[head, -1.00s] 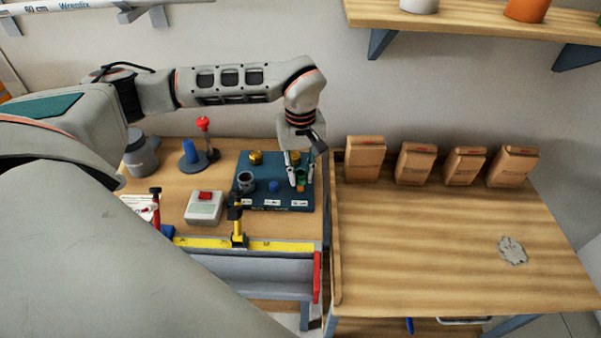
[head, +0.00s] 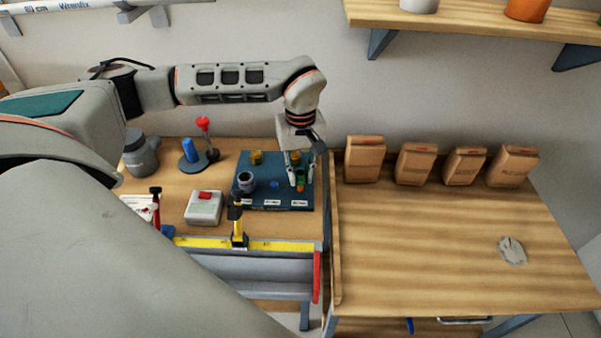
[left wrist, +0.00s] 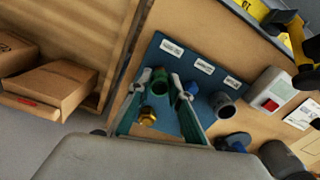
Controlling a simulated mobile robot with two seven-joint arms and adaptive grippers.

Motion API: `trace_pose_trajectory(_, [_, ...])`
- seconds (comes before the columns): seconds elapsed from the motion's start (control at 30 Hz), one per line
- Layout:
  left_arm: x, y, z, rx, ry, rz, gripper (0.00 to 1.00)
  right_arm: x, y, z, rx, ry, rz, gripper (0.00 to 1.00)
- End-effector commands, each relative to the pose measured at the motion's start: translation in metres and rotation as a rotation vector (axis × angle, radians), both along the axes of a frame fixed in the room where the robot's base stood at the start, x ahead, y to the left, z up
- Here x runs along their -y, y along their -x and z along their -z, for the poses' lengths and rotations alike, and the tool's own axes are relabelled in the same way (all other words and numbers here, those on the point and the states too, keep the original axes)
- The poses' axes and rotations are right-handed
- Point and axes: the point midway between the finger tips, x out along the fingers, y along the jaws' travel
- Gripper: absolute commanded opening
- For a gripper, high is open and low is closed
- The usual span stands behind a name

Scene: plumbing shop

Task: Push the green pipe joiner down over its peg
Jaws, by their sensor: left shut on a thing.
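The green pipe joiner (head: 300,174) is between the fingertips of my left gripper (head: 300,180), at the right side of the blue peg board (head: 262,168). In the left wrist view, the fingers of my left gripper (left wrist: 167,83) are shut on the joiner (left wrist: 162,82), one on each side. A small orange piece (head: 300,187) shows just below the joiner in the head view. I cannot tell whether the joiner is around its peg. My right gripper is in neither view.
On the board (left wrist: 178,62) are a grey joiner (left wrist: 222,105), a blue peg (left wrist: 190,88) and a brass fitting (left wrist: 147,115). A grey box with a red button (head: 204,207) stands left of the board. Paper bags (head: 365,160) stand on the right bench.

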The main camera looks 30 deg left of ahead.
Motion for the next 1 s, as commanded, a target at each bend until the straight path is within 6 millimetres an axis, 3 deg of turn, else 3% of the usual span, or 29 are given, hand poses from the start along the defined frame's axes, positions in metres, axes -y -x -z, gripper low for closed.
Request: trace_pose_trajectory(1.0, [0.0, 0.0, 0.024, 0.0, 0.0, -0.001, 0.11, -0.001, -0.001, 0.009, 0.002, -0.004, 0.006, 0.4])
